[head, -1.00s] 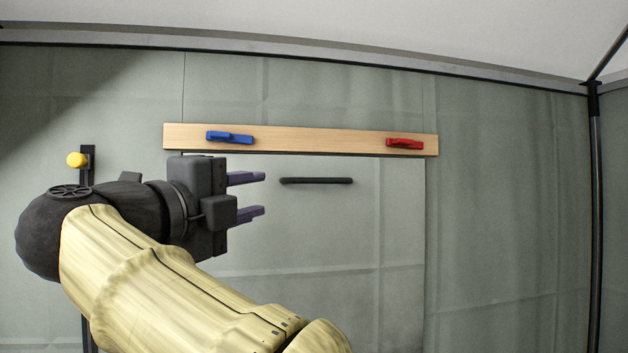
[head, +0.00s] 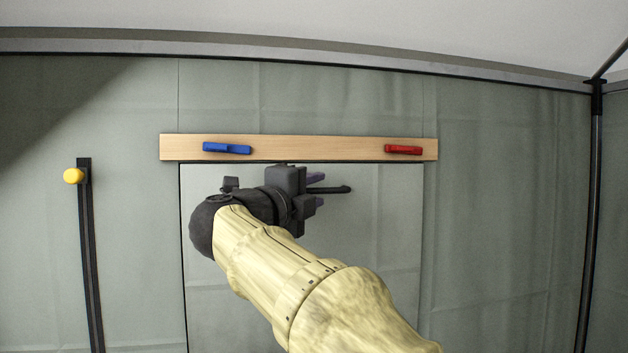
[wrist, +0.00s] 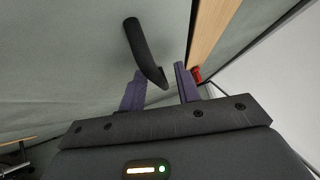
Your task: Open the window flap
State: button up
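The window flap (head: 388,262) is a grey-green panel in the tent wall, hanging flat below a wooden board. Its black bar handle (head: 341,189) is near the flap's top and partly hidden by my gripper. My gripper (head: 318,190) is open, its purple fingers pointing right at the handle. In the wrist view my gripper (wrist: 160,85) has its fingers apart, and the near end of the handle (wrist: 143,45) appears between them. I cannot tell whether they touch it. A blue clip (head: 226,148) and a red clip (head: 403,150) sit on the board.
The wooden board (head: 310,148) runs just above the handle. A yellow knob (head: 73,176) sits at the top of a black upright rail (head: 91,265) on the left. A dark tent pole (head: 594,200) stands at the right. The wall between flap and pole is clear.

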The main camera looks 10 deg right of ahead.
jog(key=shift+w+d, duration=0.1)
jog(key=shift+w, duration=0.15)
grip_shut()
jog(key=shift+s+f, duration=0.1)
